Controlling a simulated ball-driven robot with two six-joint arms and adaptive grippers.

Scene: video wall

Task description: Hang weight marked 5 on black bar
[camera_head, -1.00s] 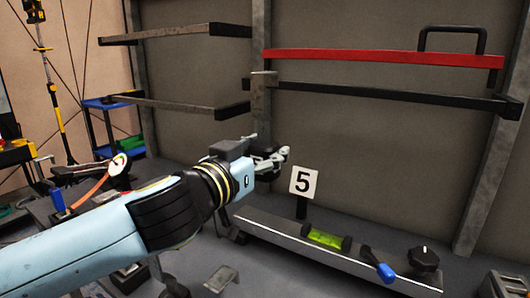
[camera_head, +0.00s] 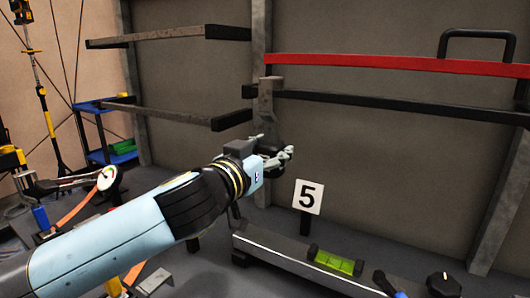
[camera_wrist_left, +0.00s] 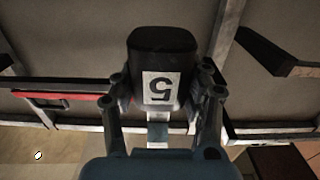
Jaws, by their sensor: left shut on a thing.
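My left gripper (camera_head: 285,155) is shut on the black weight (camera_wrist_left: 160,50), which bears a white label with a 5, upside down in the left wrist view. Its fingers (camera_wrist_left: 162,105) stand on either side of the weight. In the head view the arm mostly hides the weight. The long black bar (camera_head: 390,107) runs along the wall below the red bar, above and behind the gripper. A flat grey metal piece (camera_head: 267,100) shows in front of the black bar's left part, above the gripper. I cannot tell whether it belongs to the weight or touches the bar.
The red bar (camera_head: 390,65) has a black handle-like loop (camera_head: 477,36) above it. Two more bars (camera_head: 165,36) (camera_head: 165,113) are at left. A blue cart (camera_head: 100,105) stands behind.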

